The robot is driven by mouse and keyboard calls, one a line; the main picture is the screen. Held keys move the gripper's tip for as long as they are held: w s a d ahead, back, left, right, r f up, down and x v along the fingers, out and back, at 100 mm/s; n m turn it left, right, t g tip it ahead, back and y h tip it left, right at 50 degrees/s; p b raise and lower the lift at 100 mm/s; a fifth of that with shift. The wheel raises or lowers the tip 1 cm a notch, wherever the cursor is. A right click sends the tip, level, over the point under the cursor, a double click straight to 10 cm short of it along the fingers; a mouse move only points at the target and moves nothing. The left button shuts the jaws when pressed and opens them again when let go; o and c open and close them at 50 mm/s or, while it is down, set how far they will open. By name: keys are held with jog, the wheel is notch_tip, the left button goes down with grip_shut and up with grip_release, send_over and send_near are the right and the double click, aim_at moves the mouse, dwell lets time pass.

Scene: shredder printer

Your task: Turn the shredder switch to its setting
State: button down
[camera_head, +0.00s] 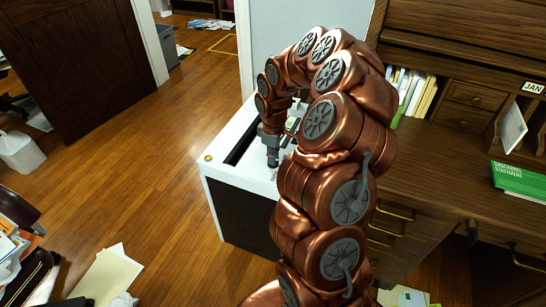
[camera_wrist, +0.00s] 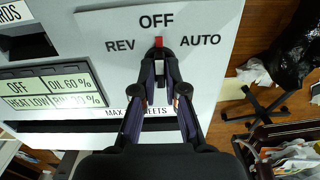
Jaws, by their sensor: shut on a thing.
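The shredder (camera_head: 222,168) is a white-topped unit with a dark front, standing left of the desk. Its switch (camera_wrist: 158,42) shows in the wrist view as a dark knob with a red pointer on a grey panel (camera_wrist: 105,30). The panel reads OFF above, REV at left and AUTO at right. The red pointer is up at OFF. My gripper (camera_wrist: 160,60) is shut on the knob, one finger on each side, and hides its lower part. In the head view my gripper (camera_head: 271,155) is over the shredder's top, and my arm hides part of the shredder.
A display (camera_wrist: 52,90) and a dark slot (camera_wrist: 75,126) lie on the shredder's top. Papers (camera_head: 108,275) lie on the floor at lower left. The wooden floor left of the shredder is mostly clear.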

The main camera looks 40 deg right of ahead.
jog(key=shift+f+m+b, duration=0.15)
jog(key=shift+m+b, duration=0.75)
jog(key=shift+m, duration=0.3)
jog(key=m+b, duration=0.2)
jog(key=m, duration=0.1)
jog(key=shift+m, duration=0.3)
jog(key=m+b, duration=0.1)
jog(key=m, duration=0.4)
jog(key=shift+b, duration=0.3)
jog(key=shift+m, duration=0.4)
jog(key=c, duration=1.2)
grip_release()
jog(key=shift+r, duration=0.2)
notch_tip(320, 180, up, 12)
